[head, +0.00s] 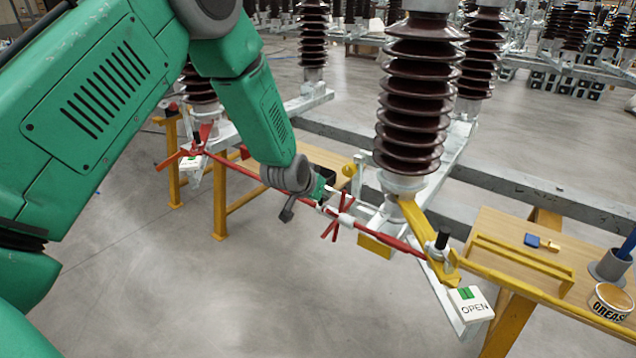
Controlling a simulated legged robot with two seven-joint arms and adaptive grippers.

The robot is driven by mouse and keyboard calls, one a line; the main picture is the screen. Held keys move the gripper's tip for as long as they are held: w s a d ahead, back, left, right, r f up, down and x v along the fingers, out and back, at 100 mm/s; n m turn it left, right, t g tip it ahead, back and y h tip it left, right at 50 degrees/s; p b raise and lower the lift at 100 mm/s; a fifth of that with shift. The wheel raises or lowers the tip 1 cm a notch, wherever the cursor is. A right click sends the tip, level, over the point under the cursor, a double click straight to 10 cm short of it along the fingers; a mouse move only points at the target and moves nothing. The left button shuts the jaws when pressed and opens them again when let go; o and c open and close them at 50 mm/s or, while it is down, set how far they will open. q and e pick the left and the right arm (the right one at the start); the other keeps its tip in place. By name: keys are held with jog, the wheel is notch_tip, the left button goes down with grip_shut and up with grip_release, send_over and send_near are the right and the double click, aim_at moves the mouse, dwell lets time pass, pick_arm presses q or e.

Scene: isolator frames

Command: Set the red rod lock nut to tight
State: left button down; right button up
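A long red rod (395,242) runs diagonally from the far-left red bracket (200,140) to the yellow arm (425,235) at right. A red lock nut with thin spokes (336,228) sits around the rod near its middle, beside a white collar (347,219). I cannot read whether the nut is tight or loose. My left gripper (308,203) is at the rod, just left of the nut. Its dark fingers look spread apart, with no clear grip on anything. The wrist hides part of the rod. My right gripper is not in view.
A white box marked OPEN (470,307) hangs at the yellow arm's end. A brown ribbed insulator (418,100) stands behind the rod. A wooden bench (505,245) at right carries a grease tub (608,303) and a grey cup (610,267). Floor in front is clear.

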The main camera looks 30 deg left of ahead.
pick_arm(q)
jog(key=shift+w+r+g+p, duration=0.15)
jog(key=shift+w+g+p, duration=0.2)
jog(key=shift+p, duration=0.15)
jog(key=c, duration=1.6)
grip_release()
jog(key=shift+w, duration=0.1)
jog(key=shift+c, duration=0.2)
jog(key=shift+o, duration=0.3)
jog(key=shift+w+a, duration=0.1)
jog(key=shift+f, duration=0.2)
jog(key=shift+r, duration=0.1)
jog(key=a+v, duration=0.1)
jog(key=v, duration=1)
jog(key=shift+s+d+r, duration=0.25)
jog(key=shift+s+d, duration=0.05)
jog(key=shift+d, duration=0.15)
